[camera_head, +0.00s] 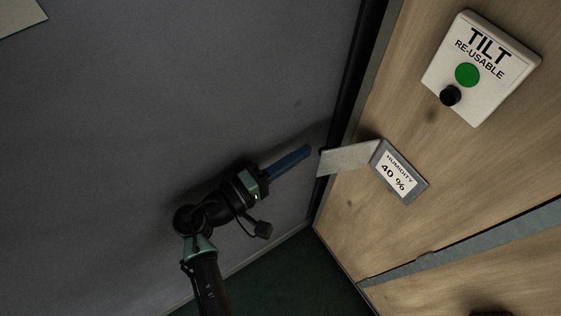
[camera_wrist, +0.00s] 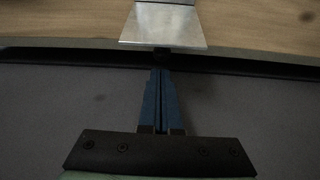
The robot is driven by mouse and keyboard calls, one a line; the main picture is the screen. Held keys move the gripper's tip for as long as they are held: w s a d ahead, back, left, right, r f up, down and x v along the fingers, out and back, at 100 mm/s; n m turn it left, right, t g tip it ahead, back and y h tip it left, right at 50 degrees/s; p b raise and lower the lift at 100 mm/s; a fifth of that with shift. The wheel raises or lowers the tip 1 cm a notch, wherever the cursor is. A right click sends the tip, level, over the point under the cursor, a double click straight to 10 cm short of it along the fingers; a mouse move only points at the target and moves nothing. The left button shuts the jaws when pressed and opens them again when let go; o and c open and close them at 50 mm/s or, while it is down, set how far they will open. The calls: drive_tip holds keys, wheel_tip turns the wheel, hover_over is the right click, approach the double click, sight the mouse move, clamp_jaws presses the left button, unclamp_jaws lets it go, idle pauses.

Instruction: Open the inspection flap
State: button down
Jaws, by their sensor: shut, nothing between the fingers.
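The inspection flap (camera_head: 347,158) is a thin silver metal plate. In the head view it stands swung out to the left from the wooden panel, hinged beside a grey-framed label reading "HUMIDITY 40 %" (camera_head: 397,174), which is uncovered. In the wrist view the flap (camera_wrist: 163,27) is at top centre, with a small dark piece at its near edge. My gripper (camera_head: 307,150) has its blue fingers together, empty, pointing at the flap's free edge. In the wrist view the fingertips (camera_wrist: 162,72) lie just below that edge; I cannot tell whether they touch.
A white "TILT RE-USABLE" box (camera_head: 481,67) with a green disc and black knob is fixed to the wooden panel (camera_head: 345,225), above right of the label. A grey wall or surface (camera_head: 200,90) fills the left. A dark edge strip runs between it and the panel.

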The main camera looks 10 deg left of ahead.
sight(344, 152)
drive_tip(key=shift+x, duration=1.5)
drive_tip(key=shift+s, duration=0.1)
drive_tip(key=s, duration=0.2)
drive_tip(key=shift+s+d+p, duration=0.3)
drive_tip(key=shift+s+d, duration=0.05)
drive_tip(key=shift+s+f, duration=0.1)
